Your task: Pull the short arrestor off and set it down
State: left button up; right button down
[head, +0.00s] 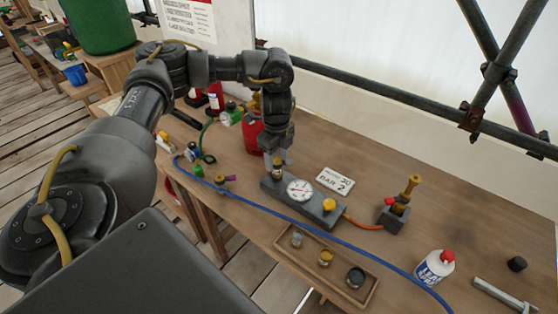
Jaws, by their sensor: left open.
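A dark grey manifold block (310,208) lies on the wooden bench, with a round white gauge (299,190) on its top. A small brass fitting (277,176) stands upright at the block's left end; it looks like the short arrestor, but my gripper partly hides it. My left gripper (278,162) points down over this fitting. It is open, with its fingertips around or just above the fitting's top; I cannot tell whether they touch it. A brass knob (328,206) sits at the block's right end. My right gripper is out of view.
A wooden tray (314,277) in front holds small round parts. A blue hose (318,231) runs along the bench. A taller brass fitting (408,191) stands on a small block at right. A white bottle (434,267) and a sign (335,182) are nearby. The right bench surface has free room.

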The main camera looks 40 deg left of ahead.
aim_at(277, 161)
pick_arm(q)
jog(key=shift+f, duration=0.9)
jog(key=shift+f+b, duration=0.6)
jog(key=shift+f, duration=0.85)
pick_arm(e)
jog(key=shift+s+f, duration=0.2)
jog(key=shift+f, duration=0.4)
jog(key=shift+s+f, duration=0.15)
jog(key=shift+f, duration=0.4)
pick_arm(q)
jog(key=shift+p, duration=0.75)
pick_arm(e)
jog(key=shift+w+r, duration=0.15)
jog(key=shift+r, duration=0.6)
pick_arm(q)
grip_shut()
jog(key=shift+r, duration=0.15)
